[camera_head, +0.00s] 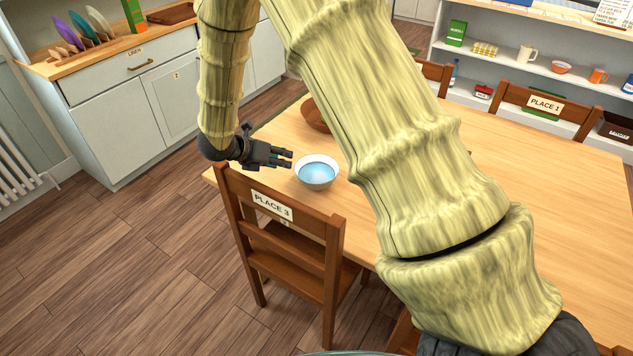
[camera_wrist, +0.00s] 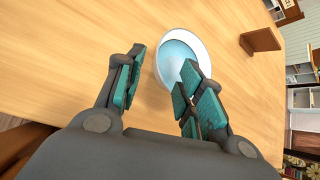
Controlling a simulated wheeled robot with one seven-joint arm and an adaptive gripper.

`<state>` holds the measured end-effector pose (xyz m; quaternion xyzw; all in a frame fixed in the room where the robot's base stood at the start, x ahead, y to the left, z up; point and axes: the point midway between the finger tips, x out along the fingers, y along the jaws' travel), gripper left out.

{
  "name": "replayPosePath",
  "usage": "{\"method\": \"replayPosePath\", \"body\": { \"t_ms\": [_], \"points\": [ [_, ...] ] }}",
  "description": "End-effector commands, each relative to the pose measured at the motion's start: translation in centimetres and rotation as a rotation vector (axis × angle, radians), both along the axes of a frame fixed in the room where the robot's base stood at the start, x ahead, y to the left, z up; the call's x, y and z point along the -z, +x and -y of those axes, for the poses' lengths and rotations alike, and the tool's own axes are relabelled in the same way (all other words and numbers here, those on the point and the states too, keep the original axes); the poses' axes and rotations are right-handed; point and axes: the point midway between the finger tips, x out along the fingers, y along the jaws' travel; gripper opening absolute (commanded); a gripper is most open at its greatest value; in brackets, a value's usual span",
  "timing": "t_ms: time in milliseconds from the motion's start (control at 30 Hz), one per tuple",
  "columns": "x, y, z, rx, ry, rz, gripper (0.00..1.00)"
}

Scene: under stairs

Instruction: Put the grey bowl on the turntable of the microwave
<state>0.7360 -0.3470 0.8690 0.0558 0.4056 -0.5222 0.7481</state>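A round bowl (camera_head: 317,171), whitish outside and light blue inside, stands upright on the wooden table near its left edge. No bowl that looks plainly grey shows. My gripper (camera_head: 290,159) is just left of the bowl, low over the table edge, with its fingers pointing at it. In the wrist view the gripper (camera_wrist: 164,58) is open and empty. The bowl (camera_wrist: 162,62) lies ahead there, right of centre, and the right finger covers part of its rim. I cannot tell whether that finger touches it. No microwave or turntable is in view.
A chair marked PLACE 3 (camera_head: 272,205) stands under my gripper at the table (camera_head: 560,190). A brown rounded object (camera_head: 315,116) is behind the bowl, partly hidden by my arm. A counter (camera_head: 75,65) with a plate rack is at the left, and shelves (camera_head: 510,64) are at the back right.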

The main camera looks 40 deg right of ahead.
Motion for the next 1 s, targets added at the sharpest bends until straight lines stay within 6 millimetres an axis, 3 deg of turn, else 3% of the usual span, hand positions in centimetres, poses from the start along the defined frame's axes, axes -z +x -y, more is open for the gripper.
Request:
{"method": "replayPosePath", "body": {
  "t_ms": [400,1000],
  "points": [
    [3.1,0.5,3.7,0.002,-0.002,-0.002,0.38],
    [6.8,1.2,7.6,0.002,0.000,-0.001,0.38]
  ]
}}
